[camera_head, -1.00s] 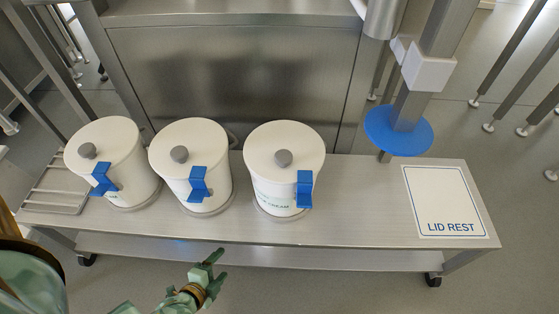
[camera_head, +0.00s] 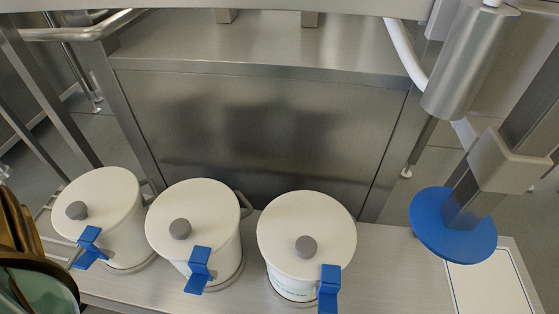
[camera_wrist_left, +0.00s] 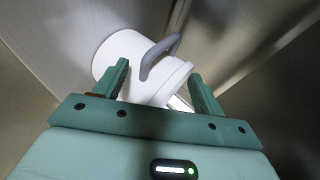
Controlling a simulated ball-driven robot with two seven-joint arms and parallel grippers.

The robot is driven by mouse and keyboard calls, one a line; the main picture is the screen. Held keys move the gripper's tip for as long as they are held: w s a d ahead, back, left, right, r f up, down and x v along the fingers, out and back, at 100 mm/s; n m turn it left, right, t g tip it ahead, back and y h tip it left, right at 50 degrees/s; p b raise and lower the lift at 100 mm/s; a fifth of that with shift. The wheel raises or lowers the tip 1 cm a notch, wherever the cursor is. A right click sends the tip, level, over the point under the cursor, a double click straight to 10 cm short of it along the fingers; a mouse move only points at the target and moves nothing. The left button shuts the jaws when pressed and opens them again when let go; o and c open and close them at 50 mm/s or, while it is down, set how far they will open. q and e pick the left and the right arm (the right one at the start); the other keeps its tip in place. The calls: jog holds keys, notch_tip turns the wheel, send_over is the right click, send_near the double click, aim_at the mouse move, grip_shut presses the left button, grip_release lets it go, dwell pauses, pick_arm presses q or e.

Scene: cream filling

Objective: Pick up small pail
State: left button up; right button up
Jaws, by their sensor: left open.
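Three white lidded pails stand in a row on the steel bench in the head view: a left pail (camera_head: 118,238), a middle pail (camera_head: 213,255) and a right pail (camera_head: 285,283). Each has a grey lid knob and a blue clip on its front. Grey side handles show behind the left and middle pails. In the left wrist view, my left gripper (camera_wrist_left: 160,83) is open, with a white pail (camera_wrist_left: 118,58) and its grey handle (camera_wrist_left: 158,56) beyond and between the fingers. I cannot tell which pail this is, or whether a finger touches it. My right gripper is out of view.
A blue disc (camera_head: 428,232) on a metal post stands right of the pails. A steel cabinet (camera_head: 255,135) closes off the back. A metal cylinder (camera_head: 470,62) hangs at upper right.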

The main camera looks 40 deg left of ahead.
pick_arm(q)
jog(key=shift+d, duration=0.1)
jog(key=c, duration=1.3)
jog(key=shift+s+f, duration=0.1)
